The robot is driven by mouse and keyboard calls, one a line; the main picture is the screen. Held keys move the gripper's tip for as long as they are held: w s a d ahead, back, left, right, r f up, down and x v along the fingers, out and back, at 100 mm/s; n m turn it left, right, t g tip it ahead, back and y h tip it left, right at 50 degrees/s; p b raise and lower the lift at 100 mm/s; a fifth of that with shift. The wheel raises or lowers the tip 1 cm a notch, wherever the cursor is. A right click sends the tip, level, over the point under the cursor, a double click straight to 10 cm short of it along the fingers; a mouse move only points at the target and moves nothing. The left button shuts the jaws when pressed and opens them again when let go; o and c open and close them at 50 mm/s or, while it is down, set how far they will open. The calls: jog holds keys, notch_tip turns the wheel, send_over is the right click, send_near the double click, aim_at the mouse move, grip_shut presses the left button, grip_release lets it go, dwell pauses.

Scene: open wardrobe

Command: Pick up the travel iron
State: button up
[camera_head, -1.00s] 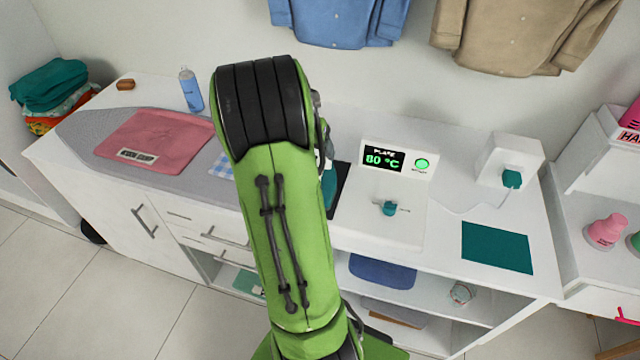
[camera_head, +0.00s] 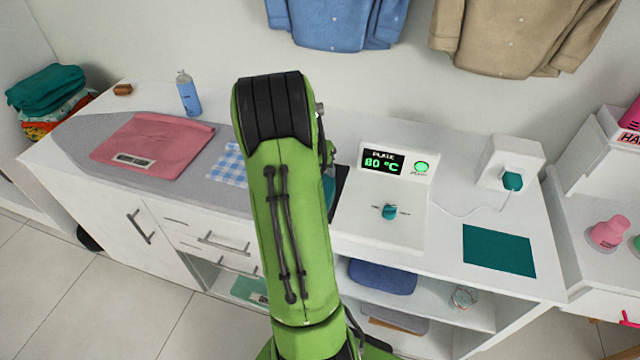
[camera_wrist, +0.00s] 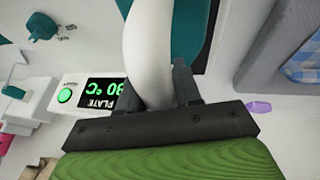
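The travel iron shows in the wrist view as a smooth white curved handle (camera_wrist: 148,45) with a teal part beside it. The handle comes down between the two dark fingers of my gripper (camera_wrist: 158,92). I cannot tell whether both fingers press on it. In the head view my own arm covers most of the iron; only a bit of teal (camera_head: 329,188) shows beside the arm, near a black pad (camera_head: 341,182).
A white control box (camera_head: 385,205) with a green 80 °C display stands just right of the arm. The ironing surface (camera_head: 80,135) with a pink folded cloth (camera_head: 150,147) and a blue checked cloth (camera_head: 230,165) lies left. A blue spray bottle (camera_head: 188,93) stands behind.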

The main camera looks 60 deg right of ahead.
jog(key=shift+c, duration=1.1)
notch_tip(320, 180, up, 10)
jog(key=shift+r+p, duration=0.1)
jog(key=shift+p, duration=1.1)
